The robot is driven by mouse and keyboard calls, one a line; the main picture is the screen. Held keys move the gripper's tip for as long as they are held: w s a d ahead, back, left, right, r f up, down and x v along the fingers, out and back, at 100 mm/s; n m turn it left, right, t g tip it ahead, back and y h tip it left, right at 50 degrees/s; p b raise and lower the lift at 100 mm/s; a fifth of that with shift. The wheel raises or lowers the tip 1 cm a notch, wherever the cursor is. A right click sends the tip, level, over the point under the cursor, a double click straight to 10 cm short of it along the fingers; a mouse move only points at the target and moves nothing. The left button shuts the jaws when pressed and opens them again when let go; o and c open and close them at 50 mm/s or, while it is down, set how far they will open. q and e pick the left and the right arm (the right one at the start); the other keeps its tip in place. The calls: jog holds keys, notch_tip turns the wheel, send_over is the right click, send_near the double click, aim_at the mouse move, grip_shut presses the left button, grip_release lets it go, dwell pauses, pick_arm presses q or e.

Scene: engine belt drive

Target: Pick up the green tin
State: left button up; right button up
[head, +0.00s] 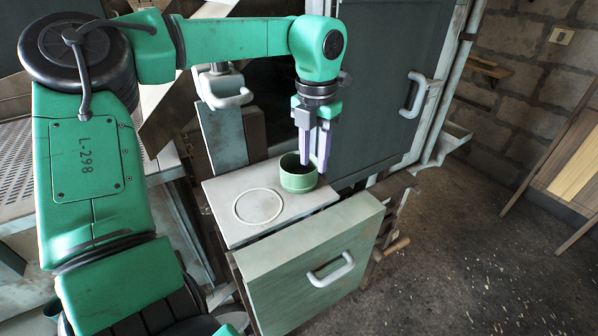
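The green tin (298,180) is a short, open-topped round can standing upright on the light top of a small cabinet (240,185), near its right back corner. My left gripper (313,165) points down over the tin's right side. Its two grey fingers are apart, one over the tin's opening and the other at the outside of its right wall. I cannot tell whether either finger touches the wall. My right gripper is not in view.
A pale ring outline (258,206) marks the cabinet top left of the tin. The cabinet's green drawer (315,270) stands out in front. A tall dark door (385,90) is close behind the tin. Open floor (470,260) lies to the right.

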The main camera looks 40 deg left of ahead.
aim_at(312, 172)
pick_arm(q)
notch_tip(312, 172, down, 4)
jog(key=shift+s+f+p, duration=0.1)
jog(key=shift+s+p, duration=0.05)
jog(key=shift+p, duration=0.4)
grip_shut()
dwell(0.9)
